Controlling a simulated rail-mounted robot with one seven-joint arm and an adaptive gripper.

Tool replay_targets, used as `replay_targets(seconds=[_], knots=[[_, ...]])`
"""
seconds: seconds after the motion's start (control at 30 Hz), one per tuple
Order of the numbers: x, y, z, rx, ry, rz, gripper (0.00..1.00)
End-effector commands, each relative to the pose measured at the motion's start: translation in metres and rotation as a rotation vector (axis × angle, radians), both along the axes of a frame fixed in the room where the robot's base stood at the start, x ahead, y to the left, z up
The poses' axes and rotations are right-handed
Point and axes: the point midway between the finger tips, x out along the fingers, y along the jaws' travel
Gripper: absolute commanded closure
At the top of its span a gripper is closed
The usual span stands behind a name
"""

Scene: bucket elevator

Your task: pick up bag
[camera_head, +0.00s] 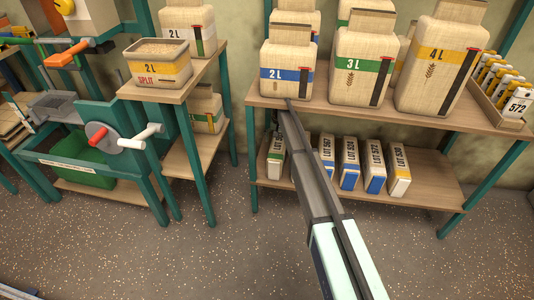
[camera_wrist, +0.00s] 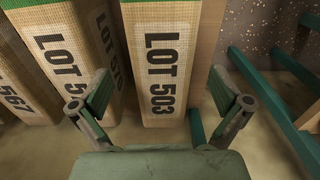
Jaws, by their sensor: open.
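In the wrist view a tan woven bag (camera_wrist: 163,62) with a white label reading LOT 503 stands in front of my gripper (camera_wrist: 160,88). My gripper is open, one finger at each side of this bag's label face, with nothing held. Left of it is a bag that seems to read LOT 570 (camera_wrist: 75,60), beyond the left finger. In the head view my arm reaches to the shelf unit; the gripper's fingers cannot be made out there. Several slim lot bags (camera_head: 349,162) stand on the lower shelf (camera_head: 430,185).
Larger sacks marked 2 L (camera_head: 287,73), 3 L (camera_head: 366,66) and 4 L (camera_head: 441,65) stand on the upper shelf (camera_head: 335,110). A crate of small packs (camera_head: 505,98) is at its right. A green machine frame (camera_head: 110,160) stands left. The speckled floor is clear in front.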

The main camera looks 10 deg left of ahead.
Motion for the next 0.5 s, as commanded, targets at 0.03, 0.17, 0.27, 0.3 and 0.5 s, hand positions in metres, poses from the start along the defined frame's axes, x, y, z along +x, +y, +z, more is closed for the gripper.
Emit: replay_targets(seconds=[0.03,0.17,0.27,0.3,0.5], knots=[[0.006,-0.001,-0.002,-0.001,0.004,-0.011,0.00],[0.007,-0.002,-0.014,-0.002,0.006,-0.022,0.00],[0.006,-0.002,-0.023,-0.002,0.005,-0.021,0.00],[0.006,-0.002,-0.025,-0.002,0.005,-0.021,0.00],[0.006,-0.001,-0.043,-0.002,0.006,-0.020,0.00]])
